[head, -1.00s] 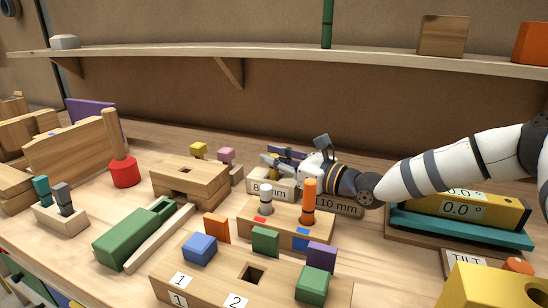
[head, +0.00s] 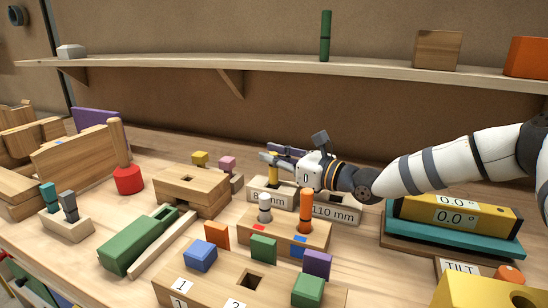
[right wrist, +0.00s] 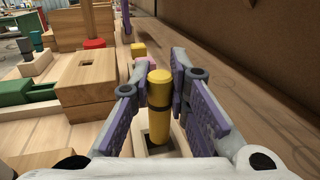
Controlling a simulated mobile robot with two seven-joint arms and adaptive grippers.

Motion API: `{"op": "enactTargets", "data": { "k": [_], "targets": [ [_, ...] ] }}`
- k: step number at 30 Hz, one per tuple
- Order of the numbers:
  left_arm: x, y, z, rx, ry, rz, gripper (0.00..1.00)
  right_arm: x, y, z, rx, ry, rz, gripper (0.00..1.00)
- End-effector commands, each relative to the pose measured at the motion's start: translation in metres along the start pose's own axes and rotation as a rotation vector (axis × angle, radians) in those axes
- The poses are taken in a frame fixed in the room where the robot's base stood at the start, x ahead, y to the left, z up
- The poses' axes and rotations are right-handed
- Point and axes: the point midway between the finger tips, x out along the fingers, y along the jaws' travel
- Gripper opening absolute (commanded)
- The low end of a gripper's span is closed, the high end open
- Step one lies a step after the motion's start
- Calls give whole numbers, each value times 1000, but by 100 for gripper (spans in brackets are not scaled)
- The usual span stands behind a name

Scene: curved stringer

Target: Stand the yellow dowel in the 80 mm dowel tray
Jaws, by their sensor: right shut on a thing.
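The yellow dowel (head: 273,168), with a dark band, is upright at the pale 80 mm tray (head: 262,198), whose label is partly hidden. My right gripper (head: 276,158) comes in from the right above that tray. In the right wrist view its purple-padded fingers (right wrist: 160,90) are shut on the yellow dowel (right wrist: 159,105). The dowel's lower end is over or in the tray's square opening (right wrist: 150,140); I cannot tell how deep it sits. My left gripper is out of view.
The 110 mm tray (head: 336,212) is just right, under my wrist. A wooden block (head: 190,185) and small yellow and pink blocks are left. A shelf (head: 200,62) runs behind.

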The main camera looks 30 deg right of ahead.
Motion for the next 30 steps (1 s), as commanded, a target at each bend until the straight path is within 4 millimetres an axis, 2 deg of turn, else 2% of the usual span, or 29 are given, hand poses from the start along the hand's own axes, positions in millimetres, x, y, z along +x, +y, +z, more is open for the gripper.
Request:
{"op": "enactTargets", "data": {
  "k": [30],
  "targets": [
    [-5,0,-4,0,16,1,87,0,0,1,0,-2,1,1]
  ]
}}
